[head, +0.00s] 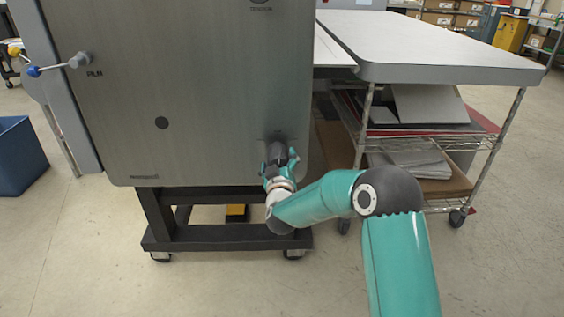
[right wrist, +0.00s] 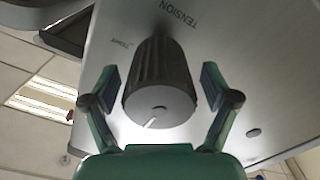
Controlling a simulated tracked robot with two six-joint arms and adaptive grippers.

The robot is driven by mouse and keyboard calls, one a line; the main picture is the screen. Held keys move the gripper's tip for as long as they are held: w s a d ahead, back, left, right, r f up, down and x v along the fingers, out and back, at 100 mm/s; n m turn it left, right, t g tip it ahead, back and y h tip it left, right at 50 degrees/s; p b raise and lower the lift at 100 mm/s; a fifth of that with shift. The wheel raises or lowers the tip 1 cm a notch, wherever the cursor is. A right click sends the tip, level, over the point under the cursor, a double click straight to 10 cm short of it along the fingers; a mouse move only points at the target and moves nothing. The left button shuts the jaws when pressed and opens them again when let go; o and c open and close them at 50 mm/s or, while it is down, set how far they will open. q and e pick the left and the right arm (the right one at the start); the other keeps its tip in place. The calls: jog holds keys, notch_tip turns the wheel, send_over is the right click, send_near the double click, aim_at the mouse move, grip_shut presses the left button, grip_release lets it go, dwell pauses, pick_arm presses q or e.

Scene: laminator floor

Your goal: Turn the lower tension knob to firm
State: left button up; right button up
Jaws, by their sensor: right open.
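The lower tension knob (right wrist: 160,75) is a dark ribbed cylinder on the grey metal panel (head: 190,90), under the printed word TENSION in the right wrist view. Its end face carries a white pointer line, which points to the lower left in that view. A small label beside it is too small to read surely. My right gripper (right wrist: 158,88) is open, with one finger on each side of the knob and visible gaps between. In the head view my right gripper (head: 279,160) is at the panel's lower right, hiding most of the knob. My left gripper is out of view.
A white-topped table (head: 430,50) over a wire rack of boards stands close on the right. A blue bin (head: 20,155) stands at the far left.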

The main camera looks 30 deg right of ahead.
jog(key=v, duration=1.2)
jog(key=shift+s+d+f, duration=0.1)
jog(key=shift+d, duration=0.05)
